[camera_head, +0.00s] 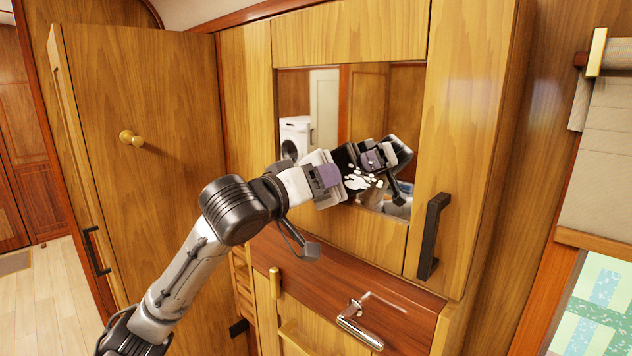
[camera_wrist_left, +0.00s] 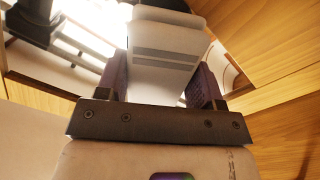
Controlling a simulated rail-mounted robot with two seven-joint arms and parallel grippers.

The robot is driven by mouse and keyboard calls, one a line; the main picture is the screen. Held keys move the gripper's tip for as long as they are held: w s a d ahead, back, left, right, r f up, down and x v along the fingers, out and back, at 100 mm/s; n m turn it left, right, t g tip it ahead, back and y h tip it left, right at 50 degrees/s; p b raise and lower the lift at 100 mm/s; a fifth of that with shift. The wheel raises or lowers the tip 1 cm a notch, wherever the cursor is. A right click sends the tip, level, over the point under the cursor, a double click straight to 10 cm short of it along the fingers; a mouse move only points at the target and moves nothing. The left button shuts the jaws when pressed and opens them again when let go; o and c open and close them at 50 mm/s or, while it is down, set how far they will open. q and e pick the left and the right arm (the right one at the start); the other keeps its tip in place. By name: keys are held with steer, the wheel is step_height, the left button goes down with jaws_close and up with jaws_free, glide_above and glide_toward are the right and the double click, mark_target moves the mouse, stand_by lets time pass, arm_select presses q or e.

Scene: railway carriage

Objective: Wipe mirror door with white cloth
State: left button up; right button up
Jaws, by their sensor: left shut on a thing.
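The mirror door (camera_head: 380,40) is a wooden panel with a mirror (camera_head: 345,90) set in it and a black handle (camera_head: 433,237) at its right. White spots (camera_head: 358,181) show on the lower part of the mirror. My left gripper (camera_head: 328,178) is at the lower part of the mirror, just left of the spots, with its reflection to the right. It is shut on the white cloth (camera_wrist_left: 160,80), which has grey stripes and shows between the dark purple fingers in the left wrist view. I cannot tell whether the cloth touches the glass. My right gripper is not in view.
An open wooden door (camera_head: 150,190) with a round knob stands at the left. Below the mirror is a reddish wooden ledge (camera_head: 320,270) with a metal lever handle (camera_head: 360,325). A rolled blind (camera_head: 605,150) hangs at the right. The washing machine appears only in the mirror.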

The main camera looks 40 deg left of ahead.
arm_select(q)
steer(key=shift+w, duration=0.25)
steer(key=shift+w+p, duration=0.4)
steer(key=shift+w, duration=0.1)
steer(key=shift+d, duration=0.1)
